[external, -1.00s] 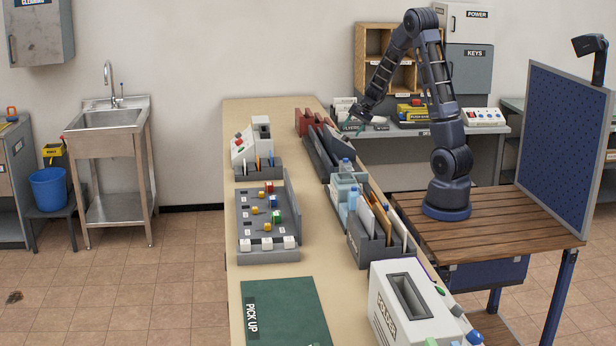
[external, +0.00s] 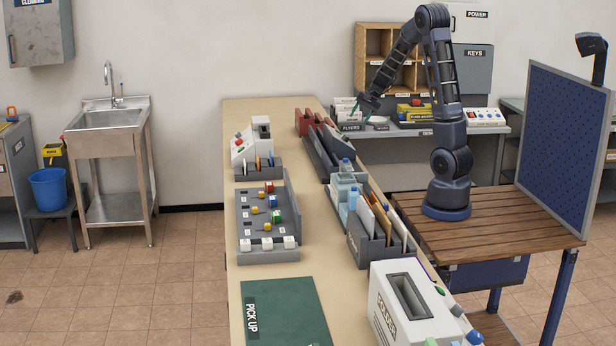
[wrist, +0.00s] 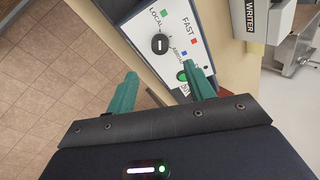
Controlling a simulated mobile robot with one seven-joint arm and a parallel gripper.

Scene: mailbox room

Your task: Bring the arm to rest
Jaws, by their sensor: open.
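My arm (external: 441,110) stands on the wooden-topped cart and is bent, with its upper link raised and its forearm angled down to the left. My gripper (external: 362,103) hangs in the air near the far end of the long table, small in the external view. In the wrist view my gripper (wrist: 160,82) shows two green fingers spread apart with nothing between them. Beyond the fingers is a white panel (wrist: 140,42) with a black knob, a green button and labels such as LOCAL and FAST.
The long table (external: 330,270) holds file racks, a grey sorting tray (external: 262,243), a green PICK UP mat (external: 290,315) and a white machine (external: 385,290). A blue pegboard (external: 560,150) stands at the cart's right. Wooden pigeonholes (external: 374,42) stand behind the arm.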

